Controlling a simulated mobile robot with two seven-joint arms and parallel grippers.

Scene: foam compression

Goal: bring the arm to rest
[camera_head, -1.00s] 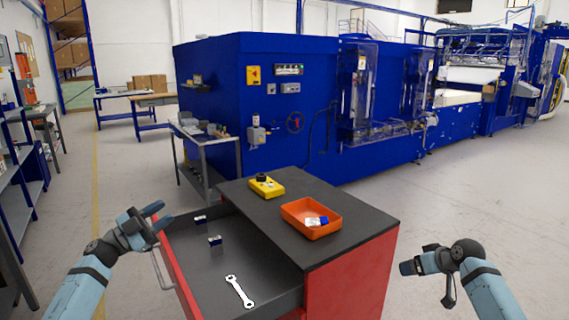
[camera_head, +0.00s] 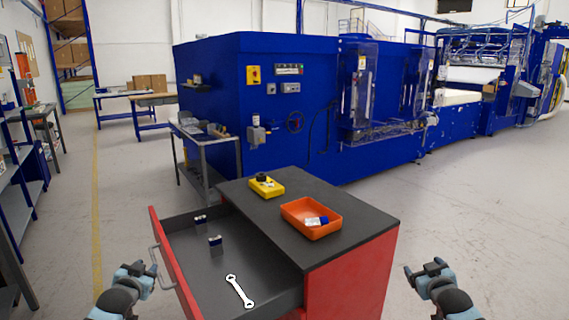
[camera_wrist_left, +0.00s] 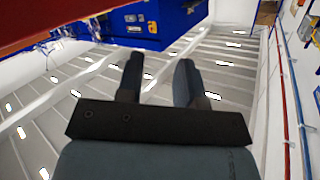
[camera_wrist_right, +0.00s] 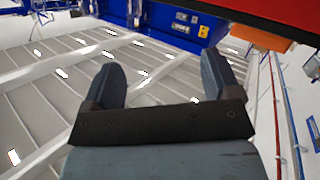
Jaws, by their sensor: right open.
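My left gripper (camera_head: 137,268) is low on the left in the head view, near the handle (camera_head: 157,265) of the open drawer. In the left wrist view its fingers (camera_wrist_left: 158,75) stand apart by a modest gap with nothing between them. My right gripper (camera_head: 425,268) is low on the right, in free space beside the red cabinet (camera_head: 350,280). In the right wrist view its fingers (camera_wrist_right: 163,80) are wide apart and empty. Both grippers point upward, with ceiling behind the fingers.
The open drawer (camera_head: 190,248) holds a wrench (camera_head: 240,291) and two small dark blocks. A blue machine (camera_head: 215,95) stands behind. Floor right of the cabinet is free.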

